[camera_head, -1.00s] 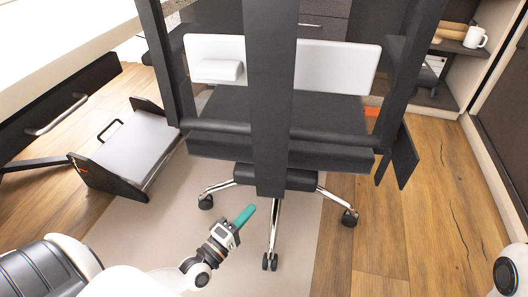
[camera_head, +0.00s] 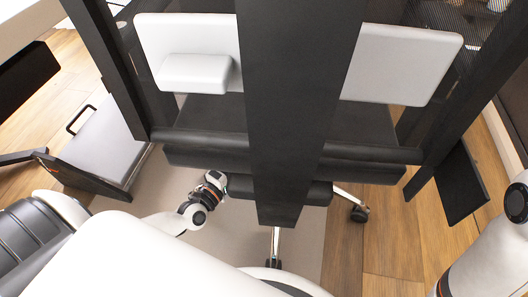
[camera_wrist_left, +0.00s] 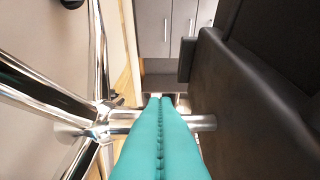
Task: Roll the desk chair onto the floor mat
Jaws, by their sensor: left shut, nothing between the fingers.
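The desk chair (camera_head: 205,145) is dark, with a black upright back post in front of white panels, and chrome legs on casters. It stands partly over the pale floor mat (camera_head: 238,232). Its right caster (camera_head: 358,213) is on bare wood, right of the mat's edge. The left casters are hidden. My left gripper shows in the wrist view (camera_wrist_left: 160,125) with teal fingers shut and empty, close to the chair's chrome column (camera_wrist_left: 200,122) under the black seat (camera_wrist_left: 255,105). In the head view its fingers are hidden under the chair. My right gripper is out of view.
A low grey-topped stand (camera_head: 103,140) with black sides is on the floor at left. A dark panel (camera_head: 461,185) hangs at the chair's right side. Wood floor (camera_head: 395,240) is open to the right, up to a cabinet edge.

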